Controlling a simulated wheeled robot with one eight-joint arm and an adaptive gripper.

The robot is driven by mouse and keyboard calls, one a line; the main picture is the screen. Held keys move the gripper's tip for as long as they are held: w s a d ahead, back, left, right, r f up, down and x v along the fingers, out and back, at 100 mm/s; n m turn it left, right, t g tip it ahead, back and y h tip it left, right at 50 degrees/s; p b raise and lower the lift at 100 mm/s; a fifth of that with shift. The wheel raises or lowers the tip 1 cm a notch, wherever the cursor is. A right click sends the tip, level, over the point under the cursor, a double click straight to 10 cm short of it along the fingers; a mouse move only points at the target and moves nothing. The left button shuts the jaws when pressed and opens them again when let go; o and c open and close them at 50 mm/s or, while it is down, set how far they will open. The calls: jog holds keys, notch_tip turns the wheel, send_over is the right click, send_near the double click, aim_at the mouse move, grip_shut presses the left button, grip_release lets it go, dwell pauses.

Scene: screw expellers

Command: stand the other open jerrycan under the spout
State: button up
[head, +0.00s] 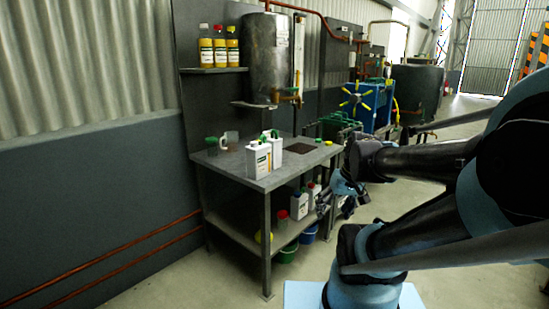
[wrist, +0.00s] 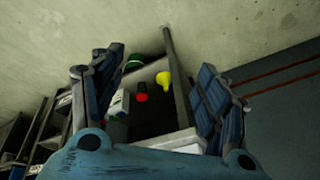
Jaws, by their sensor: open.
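Two white jerrycans stand upright on the workbench: a front one (head: 258,160) with a label and a rear one (head: 272,149) just behind it. A brass spout (head: 289,97) juts from below the metal tank (head: 267,55), above the back of the bench. Another white jerrycan (head: 299,206) stands on the lower shelf and shows in the wrist view (wrist: 119,106). My gripper (head: 326,203) is low at the bench's right side. In the wrist view its fingers (wrist: 150,100) are spread, with nothing held.
The bench (head: 230,178) has a dark square inset at its right. A green-topped cup (head: 211,146) stands at its left. The lower shelf holds a red item (head: 283,215) and a yellow item (wrist: 163,79). Buckets (head: 288,252) stand below.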

jog(key=w+a+r+n+t+y, duration=0.1)
jog(key=w+a+r+n+y, duration=0.25)
jog(key=w+a, duration=0.4)
jog(key=n+t+y, duration=0.5)
jog(key=t+y, duration=0.2)
jog(key=y, duration=0.2)
send_near(278, 143)
jog(key=shift+h, duration=0.25)
jog(key=x, duration=1)
jog(key=shift+w, duration=0.1)
jog(key=shift+r+x, duration=0.15)
jog(key=shift+x, duration=1.15)
jog(key=shift+r+x, duration=0.15)
jog(key=shift+x, duration=1.15)
grip_shut()
